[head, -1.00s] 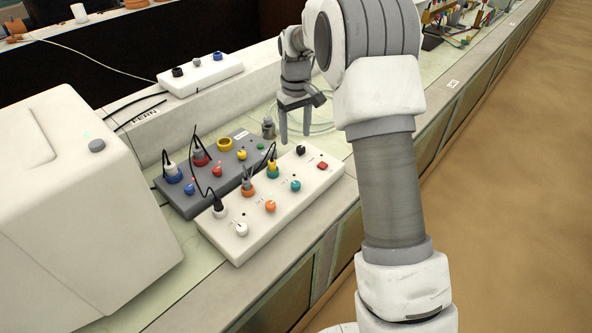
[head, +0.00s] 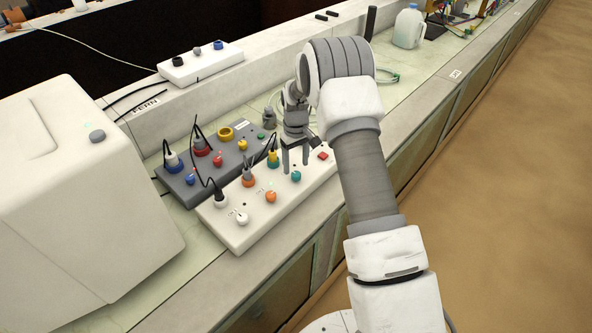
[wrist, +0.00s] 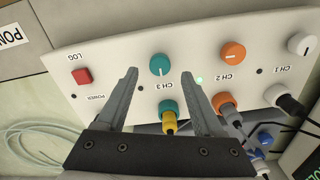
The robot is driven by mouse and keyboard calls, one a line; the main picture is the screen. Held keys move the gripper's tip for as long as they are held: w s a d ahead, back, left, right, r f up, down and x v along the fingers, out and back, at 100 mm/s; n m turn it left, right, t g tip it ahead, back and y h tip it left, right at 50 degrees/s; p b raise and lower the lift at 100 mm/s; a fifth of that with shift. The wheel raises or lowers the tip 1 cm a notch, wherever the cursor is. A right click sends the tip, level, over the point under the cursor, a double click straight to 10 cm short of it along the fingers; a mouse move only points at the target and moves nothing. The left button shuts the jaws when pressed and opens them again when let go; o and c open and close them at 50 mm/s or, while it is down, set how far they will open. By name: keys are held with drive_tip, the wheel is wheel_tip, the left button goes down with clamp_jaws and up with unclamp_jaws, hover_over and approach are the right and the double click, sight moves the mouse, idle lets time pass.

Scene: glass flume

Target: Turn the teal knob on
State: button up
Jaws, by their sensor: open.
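The teal knob (head: 296,176) sits on the white control box (head: 237,238), near its right end. In the wrist view the teal knob (wrist: 163,65) is round with a white pointer mark and lies beside the CH 3 label. My gripper (head: 295,170) is open above the box. In the wrist view its two fingers (wrist: 160,75) stand on either side of the teal knob with space between; I cannot tell how high above it they are. A yellow plug (wrist: 168,122) in a teal-ringed socket is just behind the knob.
An orange knob (wrist: 233,53), a red button (wrist: 81,77) and a lit green light (wrist: 199,79) are near the teal knob. A grey box (head: 183,198) with cabled plugs stands behind. A large white machine (head: 70,200) is at left.

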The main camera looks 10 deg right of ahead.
sight(296, 174)
drive_tip(key=shift+f, duration=1.85)
clamp_jaws()
